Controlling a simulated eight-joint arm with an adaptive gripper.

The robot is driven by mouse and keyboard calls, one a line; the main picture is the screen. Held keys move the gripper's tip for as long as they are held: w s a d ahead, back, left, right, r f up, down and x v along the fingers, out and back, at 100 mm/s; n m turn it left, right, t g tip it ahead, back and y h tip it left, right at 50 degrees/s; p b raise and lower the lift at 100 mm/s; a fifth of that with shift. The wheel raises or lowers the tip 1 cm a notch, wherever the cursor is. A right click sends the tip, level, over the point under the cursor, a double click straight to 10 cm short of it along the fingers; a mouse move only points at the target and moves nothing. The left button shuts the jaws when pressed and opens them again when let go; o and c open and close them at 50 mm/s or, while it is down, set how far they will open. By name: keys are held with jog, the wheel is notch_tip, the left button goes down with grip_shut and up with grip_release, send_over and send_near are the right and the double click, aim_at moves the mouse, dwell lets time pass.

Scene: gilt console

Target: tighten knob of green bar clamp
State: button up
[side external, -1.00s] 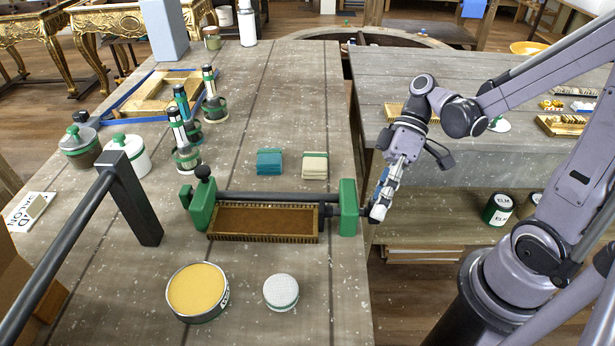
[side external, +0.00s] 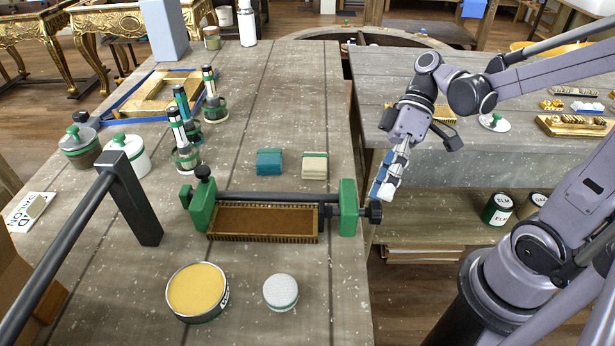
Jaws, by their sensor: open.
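The green bar clamp (side external: 348,208) lies across the near part of the workbench, its dark bar running left to right between two green jaws. A brown wooden piece with a toothed edge (side external: 263,222) sits between the jaws. The clamp's black knob (side external: 374,212) sticks out from the right jaw, past the bench's right edge. My gripper (side external: 383,193) is just above and to the right of the knob, pointing down, apart from it. It is open and holds nothing that I can see. The gap between its fingers is hard to make out at this size.
A yellow-topped tin (side external: 197,290) and a white round pad (side external: 281,292) stand in front of the clamp. Teal (side external: 269,162) and beige (side external: 314,166) blocks lie behind it. A black bar frame (side external: 130,200) rises at left.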

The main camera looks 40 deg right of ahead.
aim_at(378, 205)
jog(key=shift+r, duration=2.9)
jog(key=shift+s+a+f+h, duration=0.15)
jog(key=shift+a+h, duration=0.15)
jog(key=shift+h, duration=0.15)
jog(key=shift+s+a+f+h, duration=0.15)
jog(key=shift+a+h, duration=0.1)
jog(key=shift+h, duration=0.2)
jog(key=shift+s+a+f+h, duration=0.15)
jog(key=shift+a+h, duration=0.1)
jog(key=shift+h, duration=0.45)
jog(key=shift+a+n+h, duration=0.15)
jog(key=shift+n+h, duration=0.15)
jog(key=shift+h, duration=0.5)
jog(key=h, duration=0.2)
jog(key=shift+s+r+n+t+h, duration=0.1)
jog(key=shift+r+n+t+h, duration=0.2)
jog(key=shift+r+t+h, duration=0.1)
jog(key=shift+w+d+f+n+t+h, duration=0.15)
jog(key=shift+f+t+h, duration=0.2)
jog(key=shift+f, duration=1.15)
jog(key=shift+w+f+n+t+h, duration=0.1)
jog(key=shift+f+t+h, duration=0.25)
jog(key=shift+f, duration=1.2)
jog(key=shift+w+d+f+n+t+h, duration=0.15)
jog(key=shift+f+h, duration=0.25)
jog(key=shift+f, duration=1.1)
